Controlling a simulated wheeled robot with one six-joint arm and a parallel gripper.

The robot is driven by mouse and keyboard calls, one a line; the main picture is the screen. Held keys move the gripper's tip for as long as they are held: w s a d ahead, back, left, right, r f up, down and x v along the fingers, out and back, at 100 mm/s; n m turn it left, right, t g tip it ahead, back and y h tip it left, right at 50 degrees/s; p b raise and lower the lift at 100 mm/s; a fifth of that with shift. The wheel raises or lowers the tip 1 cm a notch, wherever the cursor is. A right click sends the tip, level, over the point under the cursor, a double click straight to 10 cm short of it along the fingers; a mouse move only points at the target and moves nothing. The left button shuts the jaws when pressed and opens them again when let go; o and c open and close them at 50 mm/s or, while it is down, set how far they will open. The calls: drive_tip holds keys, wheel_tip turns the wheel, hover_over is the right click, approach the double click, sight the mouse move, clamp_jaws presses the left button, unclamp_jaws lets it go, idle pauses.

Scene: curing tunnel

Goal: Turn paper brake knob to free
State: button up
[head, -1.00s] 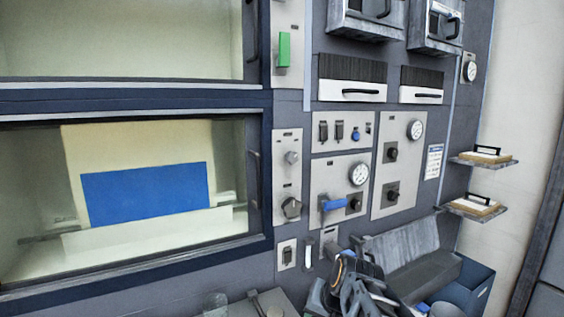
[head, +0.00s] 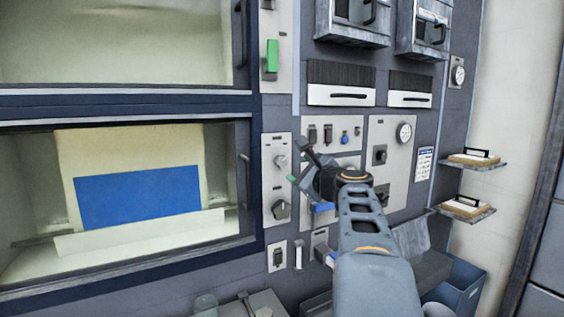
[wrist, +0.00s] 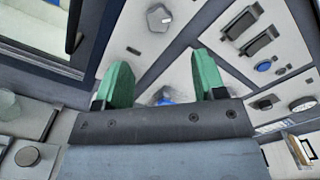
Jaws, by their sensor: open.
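Panel labels are too small to read, so I cannot tell which knob is the paper brake. The narrow pale panel right of the lower window carries a round grey knob (head: 280,161) and, below it, a larger angular knob (head: 281,209). One knob, apparently the angular one, shows at the top of the wrist view (wrist: 158,17), beyond my fingertips. My gripper (head: 302,164) is in front of the neighbouring panel, right of these knobs. In the wrist view its green fingers (wrist: 161,70) are apart with nothing held. The blue handle (head: 322,207) is partly hidden by my arm.
Dark switches and a blue button (head: 345,137) sit above my gripper. Two small shelves (head: 474,163) jut out at right. A blue bin (head: 466,290) stands at lower right.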

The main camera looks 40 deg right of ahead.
sight(283, 162)
drive_tip(key=w, duration=0.3)
drive_tip(key=w+d+p, duration=0.1)
drive_tip(key=w, duration=0.2)
drive_tip(key=w+p, duration=0.1)
drive_tip(key=w, duration=0.3)
drive_tip(key=shift+d, duration=0.15)
drive_tip(key=shift+c, duration=0.4)
